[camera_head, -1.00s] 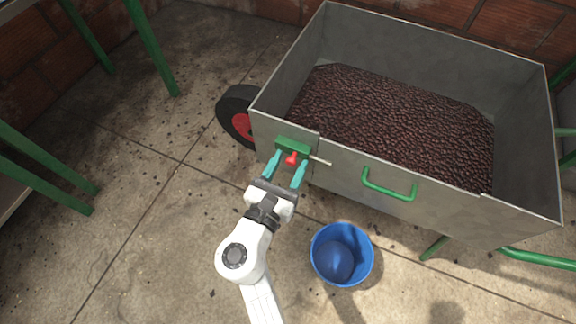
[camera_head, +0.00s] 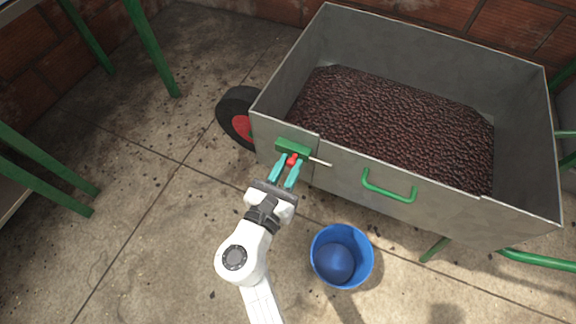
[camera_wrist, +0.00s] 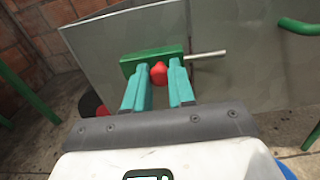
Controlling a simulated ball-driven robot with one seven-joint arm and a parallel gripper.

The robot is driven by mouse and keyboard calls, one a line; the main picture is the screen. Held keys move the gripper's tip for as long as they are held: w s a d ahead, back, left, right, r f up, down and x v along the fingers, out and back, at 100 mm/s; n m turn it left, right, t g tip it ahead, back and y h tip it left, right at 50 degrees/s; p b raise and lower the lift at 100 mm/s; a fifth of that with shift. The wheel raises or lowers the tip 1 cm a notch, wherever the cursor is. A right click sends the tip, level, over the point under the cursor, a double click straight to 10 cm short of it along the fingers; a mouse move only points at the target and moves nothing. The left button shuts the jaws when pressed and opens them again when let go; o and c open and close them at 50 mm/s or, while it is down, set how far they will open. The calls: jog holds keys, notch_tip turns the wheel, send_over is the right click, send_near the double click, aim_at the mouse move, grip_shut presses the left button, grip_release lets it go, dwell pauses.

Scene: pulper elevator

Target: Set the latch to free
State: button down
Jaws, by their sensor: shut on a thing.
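The latch is a green block (camera_head: 294,147) on the grey front wall of the cart, near its left corner. A metal bolt (camera_head: 320,162) sticks out of the block to the right. A red knob (camera_head: 292,160) sits at the block's lower middle. My gripper (camera_head: 287,165) has its two teal fingers shut on the red knob, one on each side. In the wrist view the knob (camera_wrist: 158,73) lies between the fingertips, the green block (camera_wrist: 152,59) is behind it, and the bolt (camera_wrist: 206,54) points right.
The grey cart (camera_head: 460,205) holds dark red coffee cherries (camera_head: 400,125). A green handle (camera_head: 388,190) is on its front wall, right of the latch. A blue bucket (camera_head: 342,255) stands on the floor below. A black wheel (camera_head: 237,103) is at the left.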

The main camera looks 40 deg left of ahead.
jog(key=shift+s+a, duration=0.25)
jog(key=shift+a, duration=0.55)
jog(key=shift+s+a, duration=0.2)
jog(key=shift+a, duration=0.55)
jog(key=shift+s+a, duration=0.25)
jog(key=shift+a, duration=0.55)
jog(key=c, duration=0.9)
grip_release()
jog(key=shift+c, duration=0.2)
jog(key=p+v, duration=0.3)
jog(key=v, duration=0.7)
jog(key=shift+s, duration=0.4)
